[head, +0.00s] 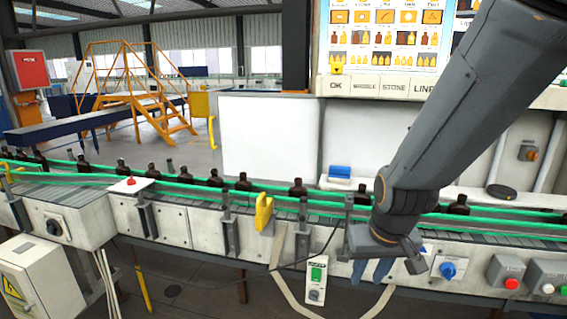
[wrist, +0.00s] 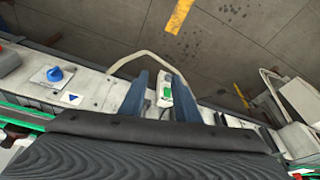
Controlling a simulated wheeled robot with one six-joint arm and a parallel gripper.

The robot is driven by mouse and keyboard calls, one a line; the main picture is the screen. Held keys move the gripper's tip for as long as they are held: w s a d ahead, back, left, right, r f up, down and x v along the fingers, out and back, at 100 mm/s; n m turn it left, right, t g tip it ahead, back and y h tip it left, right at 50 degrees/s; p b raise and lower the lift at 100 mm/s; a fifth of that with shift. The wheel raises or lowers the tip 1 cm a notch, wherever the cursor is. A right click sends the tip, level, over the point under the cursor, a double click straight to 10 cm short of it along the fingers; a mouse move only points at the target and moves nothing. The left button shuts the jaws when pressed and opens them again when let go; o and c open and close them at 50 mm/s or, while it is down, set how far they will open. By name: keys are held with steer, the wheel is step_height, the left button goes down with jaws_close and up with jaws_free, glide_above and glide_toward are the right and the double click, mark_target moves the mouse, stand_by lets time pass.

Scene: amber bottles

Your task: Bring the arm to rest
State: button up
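My gripper (head: 371,271) hangs low at the front edge of the conveyor in the head view, right of centre, with its fingers pointing down. In the wrist view my gripper (wrist: 159,95) shows two blue-grey fingers set apart, with nothing held between them. Beyond the fingers lie a green-buttoned switch box (wrist: 167,93) and the floor. My arm comes down from the upper right of the head view and covers part of the conveyor. Several amber bottles stand in a row on the conveyor, one of them (head: 298,188) left of my arm.
The conveyor (head: 180,196) with green rails runs across the view. A blue knob (head: 447,270) and a red button (head: 511,284) sit on its front, right of my gripper. A yellow bracket (head: 264,212) stands to the left. Open floor lies in front.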

steer(key=s+f+g+b, duration=0.1)
steer(key=s+f+b, duration=0.1)
steer(key=f+b, duration=0.3)
steer(key=s+d+f+g+b, duration=0.1)
steer(key=s+f+b, duration=0.1)
steer(key=f+b, duration=0.3)
step_height(320, 180, down, 3)
steer(key=shift+s+r, duration=0.2)
steer(key=shift+s, duration=0.05)
